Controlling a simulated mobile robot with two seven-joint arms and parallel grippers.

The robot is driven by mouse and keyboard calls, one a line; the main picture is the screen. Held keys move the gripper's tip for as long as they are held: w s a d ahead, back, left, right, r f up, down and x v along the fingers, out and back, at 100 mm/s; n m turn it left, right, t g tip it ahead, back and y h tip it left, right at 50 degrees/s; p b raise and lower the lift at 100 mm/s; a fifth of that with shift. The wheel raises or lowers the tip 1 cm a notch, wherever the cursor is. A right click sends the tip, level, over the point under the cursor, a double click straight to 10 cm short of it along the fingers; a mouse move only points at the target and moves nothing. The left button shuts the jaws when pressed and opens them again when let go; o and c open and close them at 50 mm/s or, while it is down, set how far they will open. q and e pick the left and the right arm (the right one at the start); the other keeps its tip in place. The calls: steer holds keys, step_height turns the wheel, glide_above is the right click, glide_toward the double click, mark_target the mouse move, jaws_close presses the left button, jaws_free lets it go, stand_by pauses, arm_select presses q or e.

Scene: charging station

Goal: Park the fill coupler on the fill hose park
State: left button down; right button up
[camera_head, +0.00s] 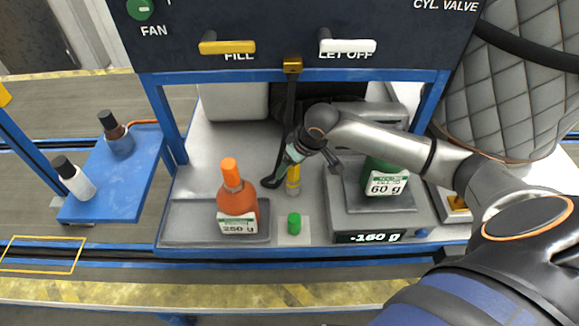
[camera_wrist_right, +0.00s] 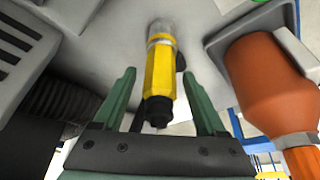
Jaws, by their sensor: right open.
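The fill coupler is a yellow body with a black end and a pale metallic end. It stands about upright on the grey deck behind the small green cap in the head view (camera_head: 293,182). In the right wrist view the coupler (camera_wrist_right: 160,75) lies between my right gripper's green fingers (camera_wrist_right: 160,100), with a gap on both sides. That gripper, also in the head view (camera_head: 293,157), is open. I cannot tell whether the pale end is the coupler's own or a park post under it. A black hose (camera_head: 288,110) hangs from a yellow bracket (camera_head: 292,65). My left gripper is out of view.
An orange bottle (camera_head: 237,200) stands in a tray left of the coupler. A green bottle (camera_head: 384,172) stands on the scale (camera_head: 340,215) at right; its display reads -160 g. A green cap (camera_head: 294,223) sits in front. A blue side shelf (camera_head: 120,175) holds two bottles.

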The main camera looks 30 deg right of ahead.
steer(key=v, duration=1)
steer(key=shift+r, duration=0.25)
